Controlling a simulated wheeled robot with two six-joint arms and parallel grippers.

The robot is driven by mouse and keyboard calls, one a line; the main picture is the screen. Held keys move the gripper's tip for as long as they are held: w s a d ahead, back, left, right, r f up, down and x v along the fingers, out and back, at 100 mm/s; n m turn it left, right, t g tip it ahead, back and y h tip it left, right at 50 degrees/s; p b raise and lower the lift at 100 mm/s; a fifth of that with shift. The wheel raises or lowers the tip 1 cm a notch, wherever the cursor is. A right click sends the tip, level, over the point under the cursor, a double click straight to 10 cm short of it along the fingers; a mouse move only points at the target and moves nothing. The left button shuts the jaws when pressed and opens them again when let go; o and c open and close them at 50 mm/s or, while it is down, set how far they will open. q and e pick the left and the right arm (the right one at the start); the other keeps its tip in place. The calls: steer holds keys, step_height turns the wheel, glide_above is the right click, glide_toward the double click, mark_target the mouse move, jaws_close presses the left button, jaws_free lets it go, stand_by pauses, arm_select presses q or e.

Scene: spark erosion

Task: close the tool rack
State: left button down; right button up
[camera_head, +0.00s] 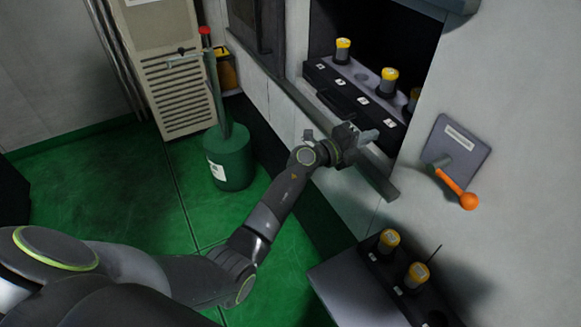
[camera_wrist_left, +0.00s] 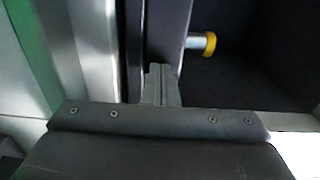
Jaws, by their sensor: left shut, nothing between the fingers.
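The tool rack (camera_head: 338,88) is a dark tray with white labels in the machine's opening. It holds yellow-capped tools, with an empty hole between two of them. My left gripper (camera_head: 369,135) is shut and empty, at the front of the rack near its right end. I cannot tell whether it touches the rack. In the left wrist view, the shut fingers (camera_wrist_left: 161,84) point toward the rack's edge (camera_wrist_left: 172,30), and one yellow-capped tool (camera_wrist_left: 204,43) sticks out beyond it. My right gripper is not in view.
A grey sill (camera_head: 378,181) runs below the opening. An orange-knobbed lever (camera_head: 458,190) on a grey plate is at the right. A second holder with yellow-capped tools (camera_head: 389,240) is at lower right. A green canister (camera_head: 229,160) stands on the green floor.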

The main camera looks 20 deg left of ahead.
arm_select(q)
steer(key=shift+x, duration=1.4)
steer(key=shift+a, duration=0.1)
